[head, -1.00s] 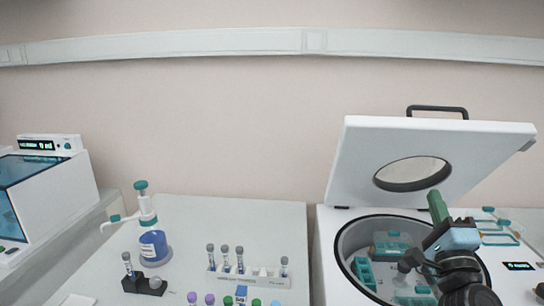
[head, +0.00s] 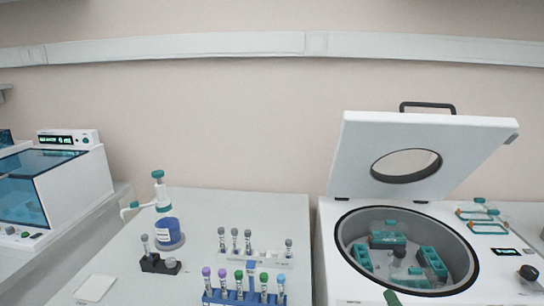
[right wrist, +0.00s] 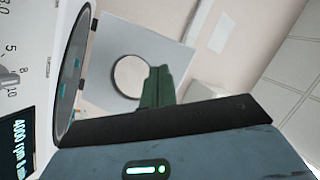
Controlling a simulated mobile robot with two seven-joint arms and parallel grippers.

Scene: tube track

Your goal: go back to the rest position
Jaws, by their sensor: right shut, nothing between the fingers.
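My right gripper shows in the head view only as a green fingertip (head: 392,298) at the bottom edge, in front of the open centrifuge (head: 336,215). In the right wrist view its green fingers (right wrist: 157,87) are together with nothing between them. There the raised lid (right wrist: 112,45) with its round window is behind them, and the bowl rim is to their left. The rest of the right arm is hidden below the head view. My left gripper is in neither view.
The centrifuge bowl holds teal tube buckets (head: 388,240). A blue-lidded machine (head: 75,180) stands far left.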

